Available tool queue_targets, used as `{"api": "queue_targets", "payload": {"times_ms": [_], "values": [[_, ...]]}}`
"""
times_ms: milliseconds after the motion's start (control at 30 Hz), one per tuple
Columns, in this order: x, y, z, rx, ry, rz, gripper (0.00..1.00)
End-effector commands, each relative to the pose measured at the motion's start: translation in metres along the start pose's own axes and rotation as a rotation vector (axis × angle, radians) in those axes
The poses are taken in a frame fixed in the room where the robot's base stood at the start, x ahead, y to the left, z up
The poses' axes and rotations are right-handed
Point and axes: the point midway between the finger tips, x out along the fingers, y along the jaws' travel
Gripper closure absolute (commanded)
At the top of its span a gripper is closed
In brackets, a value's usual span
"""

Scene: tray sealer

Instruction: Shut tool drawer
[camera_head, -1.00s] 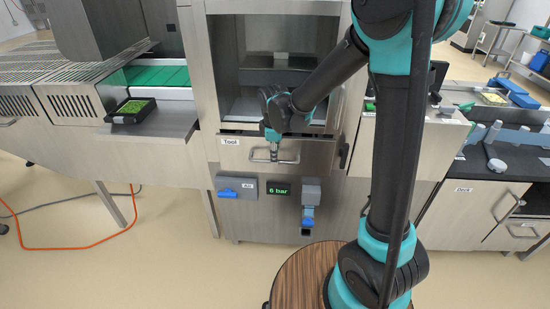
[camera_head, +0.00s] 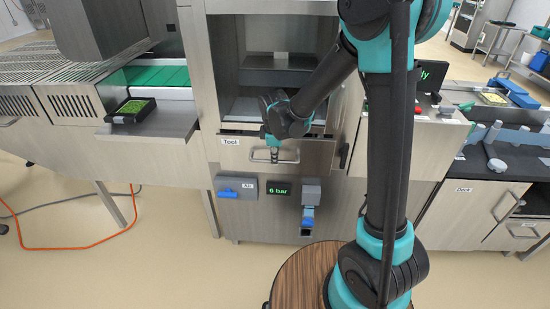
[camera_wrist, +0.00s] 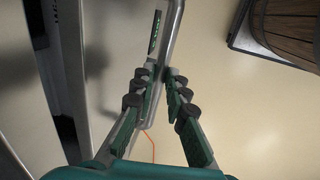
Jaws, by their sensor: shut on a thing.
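The tool drawer (camera_head: 318,152) is a steel front marked "Tool", below the open chamber of the sealer. Its bar handle (camera_head: 290,161) runs across the front, and a dark gap shows along the drawer's top edge. How far the drawer stands out is hard to tell. My gripper (camera_head: 274,157) points down at the middle of the handle. In the wrist view, the fingers of my gripper (camera_wrist: 155,76) close in on either side of the metal handle bar (camera_wrist: 171,35). The fingers hide part of the bar.
Below the drawer are a blue-handled air valve (camera_head: 228,194), a green "6 bar" display (camera_head: 279,191) and a grey-blue regulator (camera_head: 310,195). A black tray (camera_head: 130,117) with green contents sits on the ledge at left. An orange hose (camera_head: 100,241) lies on the floor.

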Motion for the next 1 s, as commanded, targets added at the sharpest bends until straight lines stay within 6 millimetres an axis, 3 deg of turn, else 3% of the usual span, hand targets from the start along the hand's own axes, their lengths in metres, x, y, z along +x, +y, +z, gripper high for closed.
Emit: {"api": "queue_targets", "payload": {"times_ms": [233,433,667,700,833,1000], "values": [[0.000,0.001,0.000,0.000,0.000,0.000,1.00],[0.004,0.020,0.000,0.002,0.000,0.001,1.00],[0.004,0.022,0.000,0.001,0.000,0.005,1.00],[0.004,0.022,0.000,0.001,0.000,0.005,0.82],[0.004,0.021,0.000,0.000,0.000,0.004,0.66],[0.004,0.020,0.000,0.000,0.000,0.002,0.66]]}}
